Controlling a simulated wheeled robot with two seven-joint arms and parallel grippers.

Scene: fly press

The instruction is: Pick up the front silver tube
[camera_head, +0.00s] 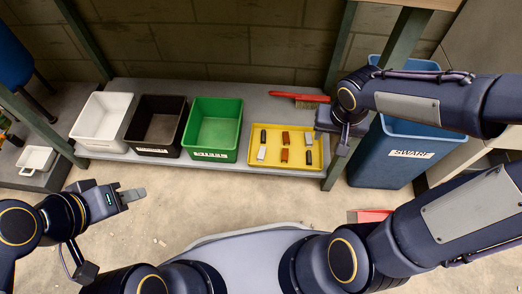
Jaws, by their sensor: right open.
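The yellow tray (291,168) on the low shelf holds several small tubes in two rows. The front silver tube (261,153) lies in the front row at the left. Another silver tube (308,139) is in the back row at the right. My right gripper (342,138) is open above the tray's right edge, to the right of the tubes and apart from the front silver tube. Its fingers are partly hidden by its own wrist. My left gripper (132,196) is over the floor in front of the white bin, seen side-on, so its opening is unclear.
Black tubes (263,136) and brown tubes (285,138) share the tray. White (83,133), black (135,147) and green (189,153) bins stand to its left. A red brush (302,97) lies behind. A shelf post and blue bin (375,180) stand right.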

